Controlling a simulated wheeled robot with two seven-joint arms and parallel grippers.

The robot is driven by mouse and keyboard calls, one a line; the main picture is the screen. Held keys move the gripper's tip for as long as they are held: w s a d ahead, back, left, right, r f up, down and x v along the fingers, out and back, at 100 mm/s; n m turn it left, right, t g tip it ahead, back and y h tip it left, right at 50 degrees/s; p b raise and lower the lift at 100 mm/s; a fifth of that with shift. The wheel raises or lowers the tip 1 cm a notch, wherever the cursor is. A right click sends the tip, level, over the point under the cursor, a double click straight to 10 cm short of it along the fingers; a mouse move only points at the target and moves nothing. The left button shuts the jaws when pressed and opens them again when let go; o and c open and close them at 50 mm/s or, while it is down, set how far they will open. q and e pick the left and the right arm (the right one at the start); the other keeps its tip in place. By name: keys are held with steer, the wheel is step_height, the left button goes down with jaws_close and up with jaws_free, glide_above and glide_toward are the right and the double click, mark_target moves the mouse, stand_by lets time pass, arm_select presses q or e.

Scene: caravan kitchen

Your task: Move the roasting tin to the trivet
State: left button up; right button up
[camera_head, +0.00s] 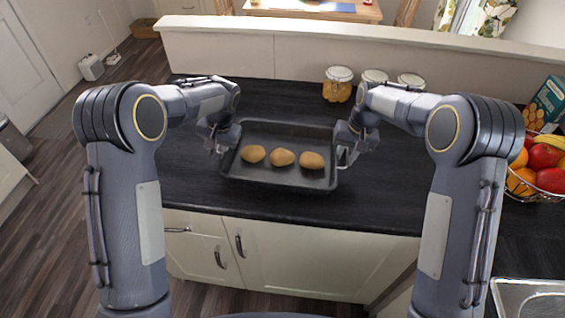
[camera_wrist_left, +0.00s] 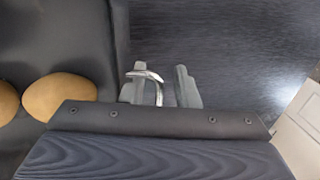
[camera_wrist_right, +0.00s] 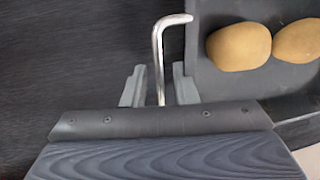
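The dark roasting tin (camera_head: 290,132) stands on the black worktop with three potatoes (camera_head: 282,158) in it. It has a metal handle at each short end. My left gripper (camera_head: 220,147) is at the left end; in the left wrist view, the handle (camera_wrist_left: 158,88) lies between its two parted fingers (camera_wrist_left: 160,88). My right gripper (camera_head: 345,155) is at the right end; in the right wrist view, its parted fingers (camera_wrist_right: 158,88) stand either side of the other handle (camera_wrist_right: 158,50), with gaps showing. I cannot make out a trivet in any view.
Several lidded jars (camera_head: 338,86) stand behind the tin, to the right. A fruit basket (camera_head: 545,190) and a box (camera_head: 545,104) are at the far right, with a sink (camera_head: 530,298) below. The worktop (camera_head: 300,100) behind the tin is clear, up to a low cream partition.

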steer(key=shift+a, duration=0.1)
arm_select(q)
steer(key=v, duration=0.8)
arm_select(e)
step_height(320, 180, up, 12)
steer(key=d, duration=0.2)
steer(key=shift+f, duration=0.1)
steer(key=shift+s, duration=0.1)
